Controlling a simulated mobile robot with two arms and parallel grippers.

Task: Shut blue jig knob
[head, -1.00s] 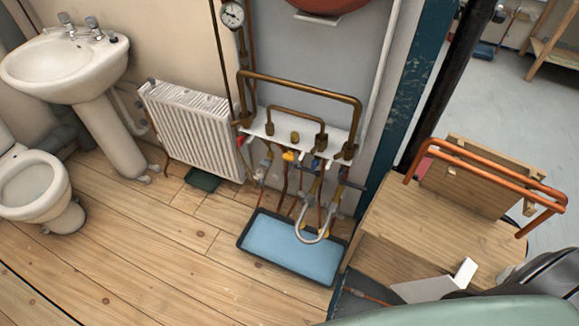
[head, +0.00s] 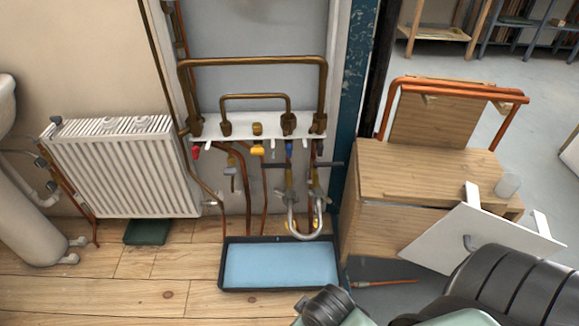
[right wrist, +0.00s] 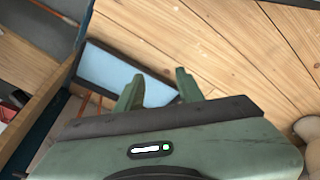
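The small blue jig knob (head: 289,147) sits under the white manifold shelf (head: 272,131) in the head view, right of a yellow knob (head: 257,150) and a red knob (head: 196,152). It is too small there to tell how far it is turned. In the right wrist view, my right gripper (right wrist: 159,86) points toward the floor with its two green fingers apart and nothing between them. The knob does not show in that view. My left gripper is in neither view.
A dark-rimmed tray with a light blue inside (head: 225,270) lies on the floor below the pipes. A wooden bench (head: 425,170) with copper pipe stands right, a white radiator (head: 125,170) left.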

